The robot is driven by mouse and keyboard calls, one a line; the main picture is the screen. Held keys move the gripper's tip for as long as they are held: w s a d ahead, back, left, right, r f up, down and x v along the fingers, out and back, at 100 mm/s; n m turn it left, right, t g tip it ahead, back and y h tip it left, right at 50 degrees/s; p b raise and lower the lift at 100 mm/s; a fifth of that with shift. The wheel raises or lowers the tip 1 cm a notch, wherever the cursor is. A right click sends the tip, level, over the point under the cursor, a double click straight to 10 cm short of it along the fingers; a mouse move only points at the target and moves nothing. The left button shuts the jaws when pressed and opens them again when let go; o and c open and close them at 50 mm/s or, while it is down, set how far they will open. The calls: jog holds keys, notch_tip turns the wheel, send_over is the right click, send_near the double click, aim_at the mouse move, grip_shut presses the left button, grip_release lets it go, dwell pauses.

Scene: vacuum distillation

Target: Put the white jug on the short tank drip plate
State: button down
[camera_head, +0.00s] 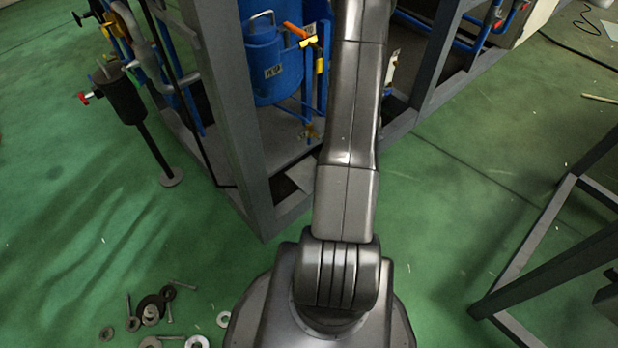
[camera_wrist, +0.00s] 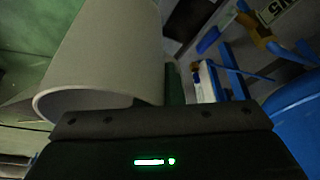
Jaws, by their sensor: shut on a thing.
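The white jug (camera_wrist: 105,60) fills the upper left of the wrist view as a large, pale, rounded body with a curved rim at its lower left. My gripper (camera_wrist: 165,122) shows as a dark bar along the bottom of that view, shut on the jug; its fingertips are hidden. In the head view my arm hides the gripper and the jug. A blue tank (camera_head: 275,62) stands inside the grey frame, left of my arm; a blue tank side (camera_wrist: 300,122) also shows at the right of the wrist view. I cannot clearly make out the drip plate.
A grey frame post (camera_head: 236,110) stands close to the left of my arm. A dark pot on a stand (camera_head: 125,100) is farther left. Loose washers and bolts (camera_head: 150,312) lie on the green floor. A dark metal frame (camera_head: 545,270) is at the right.

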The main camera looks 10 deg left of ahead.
jog(key=s+a+f+b, duration=0.25)
jog(key=f+b, duration=0.45)
jog(key=f, duration=0.5)
jog(key=s+a+f+b, duration=0.2)
jog(key=s+f+b, duration=0.2)
jog(key=f+b, duration=0.65)
jog(key=w+a+f+p, duration=0.3)
jog(key=w+a+p, duration=0.5)
jog(key=w+a, duration=0.3)
jog(key=shift+a+f+p, duration=0.3)
jog(key=shift+a+p, duration=0.1)
jog(key=shift+a, duration=1.15)
jog(key=shift+w+f, duration=0.1)
jog(key=c, duration=1.6)
grip_release()
jog(key=shift+o, duration=0.2)
